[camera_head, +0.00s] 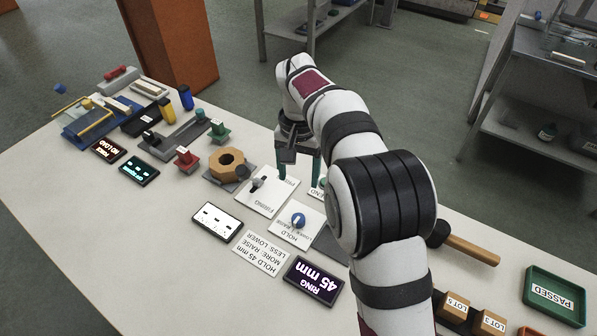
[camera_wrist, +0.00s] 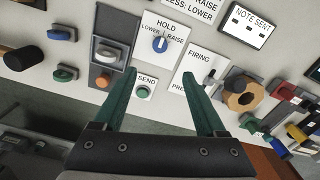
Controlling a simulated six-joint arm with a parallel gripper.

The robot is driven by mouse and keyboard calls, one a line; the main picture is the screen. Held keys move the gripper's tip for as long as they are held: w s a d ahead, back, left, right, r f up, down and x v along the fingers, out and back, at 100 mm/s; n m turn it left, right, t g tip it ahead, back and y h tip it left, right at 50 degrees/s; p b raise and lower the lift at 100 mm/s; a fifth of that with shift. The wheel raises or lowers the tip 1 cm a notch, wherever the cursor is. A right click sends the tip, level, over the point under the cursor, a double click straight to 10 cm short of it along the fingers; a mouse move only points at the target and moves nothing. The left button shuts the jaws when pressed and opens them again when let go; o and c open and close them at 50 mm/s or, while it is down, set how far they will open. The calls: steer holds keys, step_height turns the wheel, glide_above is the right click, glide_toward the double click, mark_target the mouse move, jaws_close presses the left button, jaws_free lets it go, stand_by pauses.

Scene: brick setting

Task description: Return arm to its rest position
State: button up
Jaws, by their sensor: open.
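My arm reaches out over the white table (camera_head: 110,270) in the head view. My gripper (camera_head: 300,177) hangs above the far side of the table, by the panels with labels. In the wrist view its two green fingers (camera_wrist: 168,100) stand wide apart with nothing between them. The SEND button (camera_wrist: 142,92), green on a white plate, shows between the fingers, below them. The HOLD panel (camera_wrist: 165,35) with a blue knob and the FIRING panel (camera_wrist: 197,68) with a lever lie close by. My arm hides part of the table in the head view.
Left of the gripper stand a wooden ring-shaped block (camera_head: 229,163), red and green pieces and a blue tray (camera_head: 90,122). A wooden-handled tool (camera_head: 470,248), labelled boxes and a green PASSED tray (camera_head: 555,297) lie right of the arm. The "RING 45 mm" display (camera_head: 313,280) sits in front.

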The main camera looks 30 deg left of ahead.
stand_by(0.3)
steer(key=s+d+r+m, duration=0.2)
steer(key=s+d+r, duration=0.15)
steer(key=d, duration=0.75)
steer(key=s+d+r+m, duration=0.25)
steer(key=d+r, duration=0.25)
steer(key=d, duration=0.5)
steer(key=s+d+f+m+y, duration=0.1)
steer(key=s+d+f+m, duration=0.1)
steer(key=s+d, duration=0.3)
steer(key=s+d+f+m, duration=0.2)
steer(key=s+d, duration=0.3)
steer(key=s, duration=0.7)
steer(key=shift+d+y, duration=0.3)
steer(key=shift+y, duration=0.1)
